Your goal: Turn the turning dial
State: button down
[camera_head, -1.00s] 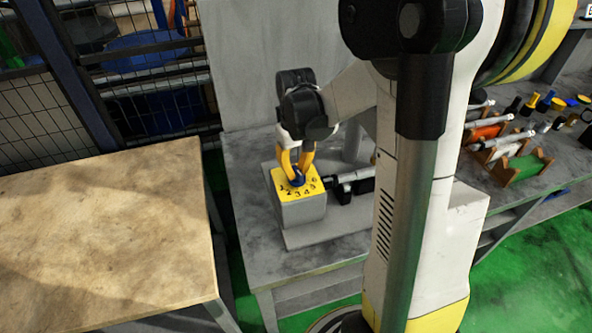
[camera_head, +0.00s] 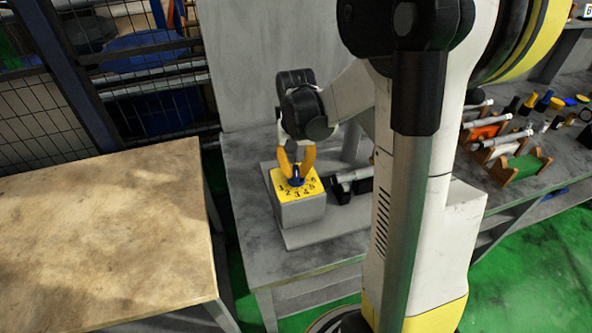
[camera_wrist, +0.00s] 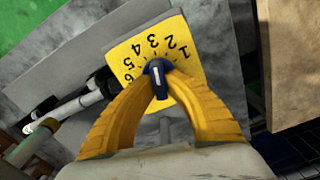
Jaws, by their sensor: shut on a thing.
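The turning dial (camera_wrist: 157,69) is a small dark blue knob with a white line on it. It sits on a yellow plate (camera_wrist: 186,62) printed with numbers 1 to 6. In the head view the dial (camera_head: 296,179) is on top of a grey box (camera_head: 302,212), with the yellow plate facing up. My gripper (camera_head: 296,171) comes down from above with its yellow fingers shut on the dial. In the wrist view the fingers (camera_wrist: 158,83) meet the knob from both sides. I cannot tell which number the white line marks.
A grey workbench (camera_head: 250,240) carries the box, with a dark and silver cylindrical part (camera_head: 350,184) close to its right. A bare wooden table (camera_head: 110,240) stands at the left. Racks with tools and parts (camera_head: 518,163) fill the right side of the bench.

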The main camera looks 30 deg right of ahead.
aim_at(296, 169)
dwell(0.3)
jog(key=c, duration=1.4)
grip_release()
notch_tip(296, 169, up, 12)
jog(key=shift+a, duration=0.1)
jog(key=s+a+n+t, duration=0.2)
jog(key=s+a, duration=0.1)
jog(key=a, duration=0.1)
jog(key=s+a+n+t, duration=0.2)
jog(key=s+a, duration=0.2)
jog(key=a, duration=0.1)
jog(key=s+a+n+t, duration=0.2)
jog(key=s+a+t, duration=0.1)
jog(key=s+a, duration=0.1)
jog(key=shift+s+a+r, duration=0.15)
jog(key=shift+a+r, duration=0.15)
jog(key=shift+r, duration=0.05)
